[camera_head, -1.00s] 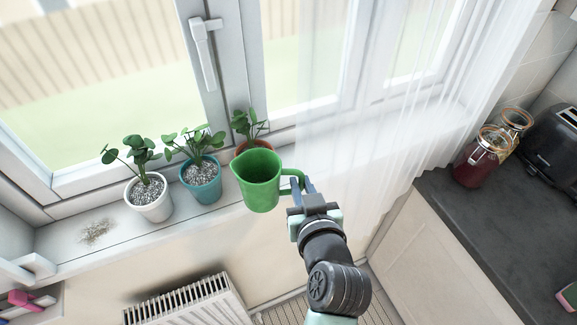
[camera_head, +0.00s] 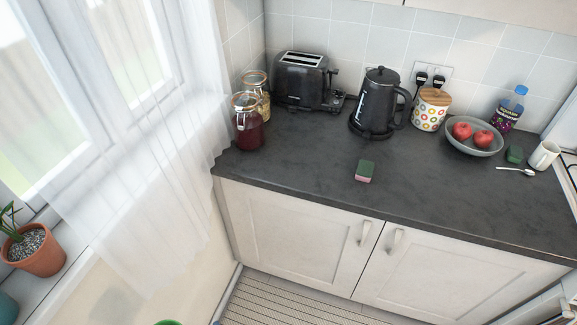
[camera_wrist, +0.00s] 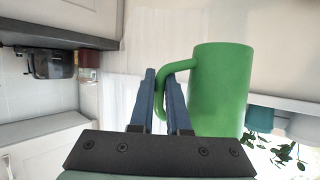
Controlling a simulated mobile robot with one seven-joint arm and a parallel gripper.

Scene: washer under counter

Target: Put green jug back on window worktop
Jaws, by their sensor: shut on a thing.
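The green jug (camera_wrist: 220,92) fills the right middle of the wrist view, with its handle toward my gripper (camera_wrist: 165,80). My gripper's blue fingers are shut on the jug's handle. In the head view only a small green edge (camera_head: 167,322) shows at the bottom, and my gripper is out of that view. The dark worktop (camera_head: 300,165) runs along the wall beside the curtained window. Its left end, near the window, holds a jar of dark red contents (camera_head: 247,122) and a clip-top jar behind it (camera_head: 256,92).
On the worktop stand a black toaster (camera_head: 303,80), a black kettle (camera_head: 380,103), a patterned canister (camera_head: 431,109), a bowl of red fruit (camera_head: 474,140) and a sponge (camera_head: 365,171). The worktop front between jars and sponge is clear. A potted plant (camera_head: 35,252) stands on the sill.

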